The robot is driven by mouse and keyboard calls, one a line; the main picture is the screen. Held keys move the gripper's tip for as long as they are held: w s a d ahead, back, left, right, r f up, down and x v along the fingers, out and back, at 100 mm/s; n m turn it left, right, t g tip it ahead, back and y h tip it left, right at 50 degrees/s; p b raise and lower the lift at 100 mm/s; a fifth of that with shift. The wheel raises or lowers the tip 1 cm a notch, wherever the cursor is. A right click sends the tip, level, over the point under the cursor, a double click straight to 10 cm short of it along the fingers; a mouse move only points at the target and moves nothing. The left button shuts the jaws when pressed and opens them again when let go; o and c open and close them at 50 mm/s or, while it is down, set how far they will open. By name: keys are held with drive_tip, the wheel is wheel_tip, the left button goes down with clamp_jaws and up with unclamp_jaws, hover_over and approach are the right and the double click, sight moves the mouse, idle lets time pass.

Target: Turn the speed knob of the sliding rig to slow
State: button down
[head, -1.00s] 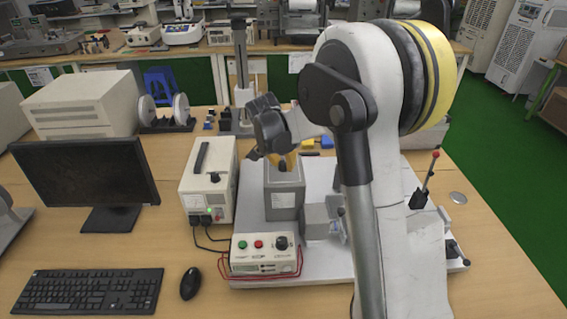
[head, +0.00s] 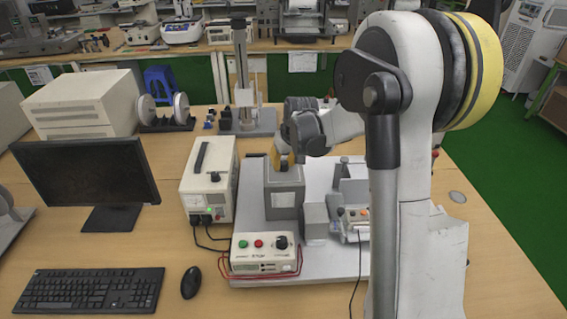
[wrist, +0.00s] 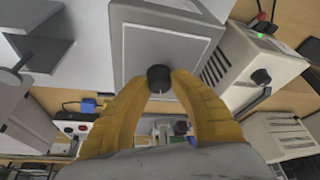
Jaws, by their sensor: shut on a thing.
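A grey box-shaped housing (head: 285,198) stands on the white base plate (head: 258,225) of the rig. A round black knob (wrist: 159,78) sits on its top, with a pale pointer line towards the bottom of the wrist view. The yellow fingers of my gripper (wrist: 163,77) are closed around this knob, one on each side, touching it. In the head view my gripper (head: 284,162) comes down onto the housing top; the knob (head: 283,168) is only partly visible there. Any speed markings are unreadable.
A control box (head: 262,253) with green and red buttons and a black knob stands in front. A cream power unit (head: 208,180) with a green light is close on the left. A smaller panel (head: 355,215) is at right, partly behind my arm. Cables lie on the table.

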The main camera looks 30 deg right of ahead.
drive_tip(key=n+y, duration=0.1)
drive_tip(key=n, duration=0.3)
drive_tip(key=shift+n+g+y, duration=0.3)
drive_tip(key=shift+y, duration=0.1)
drive_tip(key=n+y, duration=0.1)
drive_tip(key=n, duration=0.3)
drive_tip(key=shift+g, duration=0.4)
drive_tip(key=shift+n+y, duration=0.3)
drive_tip(key=c, duration=1.1)
unclamp_jaws()
drive_tip(key=shift+f, duration=0.1)
drive_tip(key=v, duration=1.2)
drive_tip(key=shift+a, duration=0.1)
drive_tip(key=shift+a, duration=0.1)
